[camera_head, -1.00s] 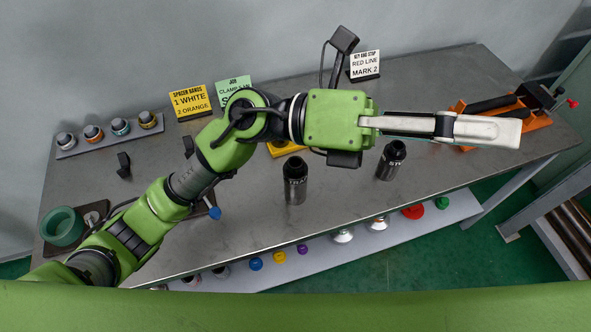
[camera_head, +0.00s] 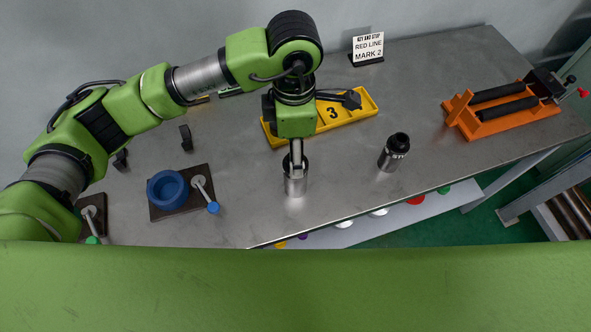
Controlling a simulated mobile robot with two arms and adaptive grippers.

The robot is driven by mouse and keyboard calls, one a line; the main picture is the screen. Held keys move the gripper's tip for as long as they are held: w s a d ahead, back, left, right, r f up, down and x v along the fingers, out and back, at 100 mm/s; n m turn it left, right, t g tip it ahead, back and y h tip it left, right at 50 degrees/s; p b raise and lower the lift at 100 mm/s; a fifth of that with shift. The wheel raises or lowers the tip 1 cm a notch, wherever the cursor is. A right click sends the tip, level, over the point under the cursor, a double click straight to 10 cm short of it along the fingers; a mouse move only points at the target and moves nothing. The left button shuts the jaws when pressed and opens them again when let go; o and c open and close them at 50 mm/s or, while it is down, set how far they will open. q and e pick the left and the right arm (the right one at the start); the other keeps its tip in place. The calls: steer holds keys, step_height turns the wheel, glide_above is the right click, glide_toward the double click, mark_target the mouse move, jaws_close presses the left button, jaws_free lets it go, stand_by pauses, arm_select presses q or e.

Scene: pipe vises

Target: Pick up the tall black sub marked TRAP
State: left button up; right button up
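The tall sub (camera_head: 295,187), with a black top and a bare steel lower end, stands upright near the front edge of the grey bench in the head view. My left gripper (camera_head: 297,165) points straight down over its top. The fingers cover most of the black part and its lettering. I cannot tell whether they touch or grip the sub. A shorter black and steel sub (camera_head: 394,152) with white lettering stands apart to the right. My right gripper is not in view.
A yellow tray (camera_head: 352,109) marked 3 lies behind the tall sub. A blue ring (camera_head: 167,189) and a blue-tipped lever sit on a dark plate to the left. An orange pipe vise (camera_head: 500,117) stands at right.

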mark_target(294, 188)
arm_select(q)
step_height(294, 188, down, 4)
steer(key=shift+r, duration=0.25)
steer(key=shift+s+f+p, duration=0.15)
steer(key=shift+f+p, duration=0.35)
steer(key=shift+p, duration=0.2)
steer(key=f, duration=0.1)
steer(key=f+p, duration=0.1)
steer(key=f, duration=0.1)
steer(key=shift+s+d+f+p, duration=0.15)
steer(key=shift+s+f+p, duration=0.05)
steer(key=shift+f+p, duration=0.1)
steer(key=shift+f, duration=0.4)
steer(key=shift+w, duration=0.1)
steer(key=c, duration=1.6)
steer(key=shift+r, duration=0.1)
